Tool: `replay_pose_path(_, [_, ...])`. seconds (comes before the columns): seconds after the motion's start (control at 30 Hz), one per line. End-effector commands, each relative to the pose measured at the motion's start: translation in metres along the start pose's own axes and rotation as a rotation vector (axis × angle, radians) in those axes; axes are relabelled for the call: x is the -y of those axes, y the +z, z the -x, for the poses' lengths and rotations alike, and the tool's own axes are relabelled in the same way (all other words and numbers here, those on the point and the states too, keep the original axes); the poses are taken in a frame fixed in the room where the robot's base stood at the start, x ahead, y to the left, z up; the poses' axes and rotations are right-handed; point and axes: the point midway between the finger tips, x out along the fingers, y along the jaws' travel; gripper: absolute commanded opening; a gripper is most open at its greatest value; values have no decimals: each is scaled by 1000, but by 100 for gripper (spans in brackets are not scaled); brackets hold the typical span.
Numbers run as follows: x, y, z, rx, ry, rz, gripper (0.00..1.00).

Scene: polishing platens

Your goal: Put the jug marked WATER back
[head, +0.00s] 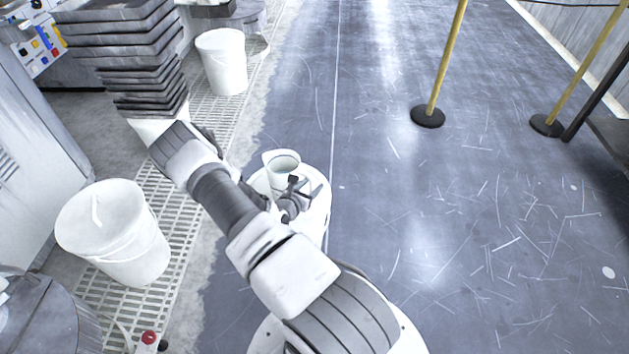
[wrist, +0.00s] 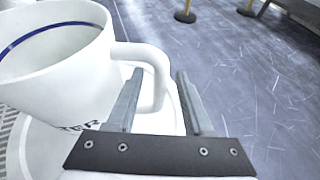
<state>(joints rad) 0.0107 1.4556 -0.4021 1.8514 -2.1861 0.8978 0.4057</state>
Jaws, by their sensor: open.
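The jug (head: 277,166) is white and stands upright on a round white stand (head: 319,212) at the middle of the head view. In the wrist view the jug (wrist: 75,85) fills the left side, with a blue line inside its rim and the letters "TER" partly showing low on its wall. Its handle (wrist: 158,75) points right. My gripper (wrist: 158,88) is open, with the handle showing between its two fingers; I cannot tell whether either finger touches it. In the head view my gripper (head: 299,187) is at the jug's near right side, and the arm hides part of the stand.
White buckets stand at left (head: 115,235) and farther back (head: 222,65) on a grated strip. A stack of dark trays (head: 125,50) rises at upper left. Yellow barrier posts (head: 445,60) stand on the right. The scratched floor (head: 450,220) to the right is clear.

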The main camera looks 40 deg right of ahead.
Motion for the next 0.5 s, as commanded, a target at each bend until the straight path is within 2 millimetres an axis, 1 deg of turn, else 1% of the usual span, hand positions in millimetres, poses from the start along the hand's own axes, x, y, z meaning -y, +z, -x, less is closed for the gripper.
replay_pose_path(0.03, [-1,4,14,-2,1,1,52])
replay_pose_path(0.2, [-1,3,52,-2,2,2,52])
replay_pose_path(0.3, [-1,3,69,-1,2,2,52])
replay_pose_path(0.4, [-1,2,82,0,2,1,52])
replay_pose_path(0.5, [0,1,88,0,0,1,52])
